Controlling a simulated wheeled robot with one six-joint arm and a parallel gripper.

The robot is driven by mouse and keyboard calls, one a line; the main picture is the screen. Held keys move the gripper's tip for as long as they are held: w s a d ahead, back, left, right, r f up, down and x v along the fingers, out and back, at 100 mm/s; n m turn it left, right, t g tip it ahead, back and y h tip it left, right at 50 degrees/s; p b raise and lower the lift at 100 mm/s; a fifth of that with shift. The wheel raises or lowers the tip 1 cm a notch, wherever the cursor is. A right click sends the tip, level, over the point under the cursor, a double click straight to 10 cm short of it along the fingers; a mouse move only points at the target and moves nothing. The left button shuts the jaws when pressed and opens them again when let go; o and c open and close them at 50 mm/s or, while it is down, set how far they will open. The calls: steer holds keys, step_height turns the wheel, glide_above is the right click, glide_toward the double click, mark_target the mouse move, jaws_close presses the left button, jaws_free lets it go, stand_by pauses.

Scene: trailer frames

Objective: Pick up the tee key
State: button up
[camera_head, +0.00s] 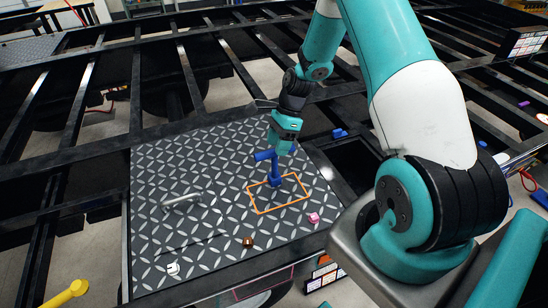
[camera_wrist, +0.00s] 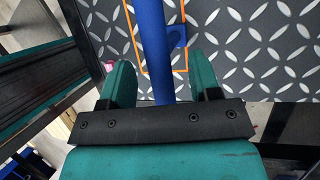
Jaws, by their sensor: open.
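The blue tee key (camera_head: 265,156) stands upright on the diamond-plate deck, with its crossbar at the top and a blue block at its foot, inside an orange outlined rectangle (camera_head: 258,212). My gripper (camera_head: 284,147) is right at the top of the key, pointing down. In the wrist view the blue bar of the key (camera_wrist: 153,40) runs between the two teal fingers of my gripper (camera_wrist: 161,80). The fingers are apart, with a visible gap on each side of the bar. The near end of the bar is hidden behind the dark gripper body.
On the deck plate (camera_head: 215,215) lie a grey handle (camera_head: 181,202), a white piece (camera_head: 173,269), a brown piece (camera_head: 248,242) and a pink cube (camera_head: 314,217). A blue piece (camera_head: 340,133) lies beyond the plate's right edge. Black frame beams surround open gaps.

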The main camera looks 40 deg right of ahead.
mark_target(275, 167)
steer(key=shift+p+x, duration=0.35)
steer(key=shift+x, duration=1.1)
steer(key=c, duration=1)
